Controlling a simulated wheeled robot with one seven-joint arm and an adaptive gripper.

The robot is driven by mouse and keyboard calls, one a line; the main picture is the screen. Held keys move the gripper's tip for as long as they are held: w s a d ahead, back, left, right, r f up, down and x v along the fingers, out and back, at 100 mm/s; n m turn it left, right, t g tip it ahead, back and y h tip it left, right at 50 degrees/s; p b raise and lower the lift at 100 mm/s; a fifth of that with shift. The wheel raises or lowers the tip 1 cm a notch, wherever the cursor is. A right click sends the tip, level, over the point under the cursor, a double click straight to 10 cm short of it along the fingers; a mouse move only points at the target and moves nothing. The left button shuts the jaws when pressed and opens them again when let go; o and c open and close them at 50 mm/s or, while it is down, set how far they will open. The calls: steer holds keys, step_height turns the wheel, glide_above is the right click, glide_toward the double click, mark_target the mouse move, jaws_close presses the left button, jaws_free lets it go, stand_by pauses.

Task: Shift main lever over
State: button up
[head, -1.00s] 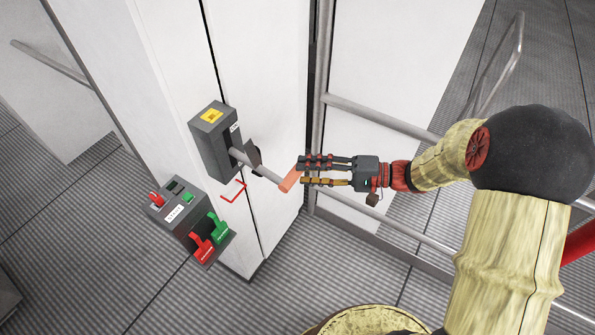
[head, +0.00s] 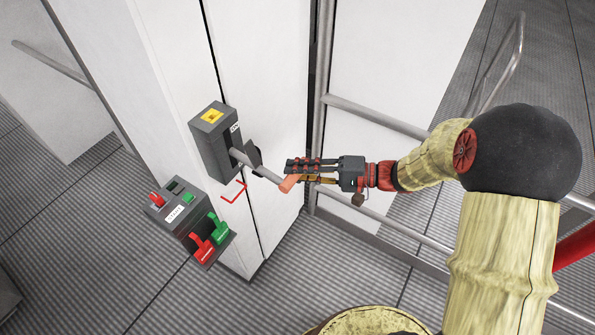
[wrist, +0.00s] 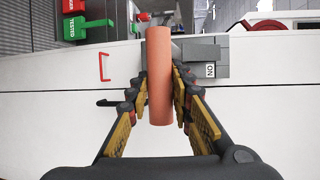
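The main lever is a grey shaft (head: 262,172) with an orange handle (head: 290,183), and it sticks out from a dark grey box (head: 214,143) with a yellow label. My gripper (head: 292,174) is at the handle, with its fingers reaching past it. In the wrist view the orange handle (wrist: 160,80) stands between the two fingers. Narrow gaps show beside its near end. At the fingertips I cannot tell whether they touch it.
A lower control box (head: 178,208) carries red and green levers. A thin red bracket (head: 234,192) is on the white cabinet (head: 265,80) below the lever. A metal rail (head: 375,118) runs behind my gripper. The ribbed floor in front is free.

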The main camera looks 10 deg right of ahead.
jaws_close()
stand_by(0.3)
steer(key=shift+r, duration=0.1)
steer(key=shift+r+p, duration=0.45)
steer(key=shift+p, duration=0.2)
steer(key=w+a+r+m+g+h+p, duration=0.1)
steer(key=w+a+r+g+h+p, duration=0.1)
steer(key=r+p, duration=0.8)
steer(key=w+a+r+m+g+h+p, duration=0.1)
steer(key=w+a+r+h+p, duration=0.3)
steer(key=r+p, duration=0.6)
steer(key=shift+w+a+g+h+p, duration=0.15)
steer(key=shift+a+g+h+p, duration=0.3)
steer(key=shift+a+h, duration=0.5)
steer(key=shift+r, duration=0.2)
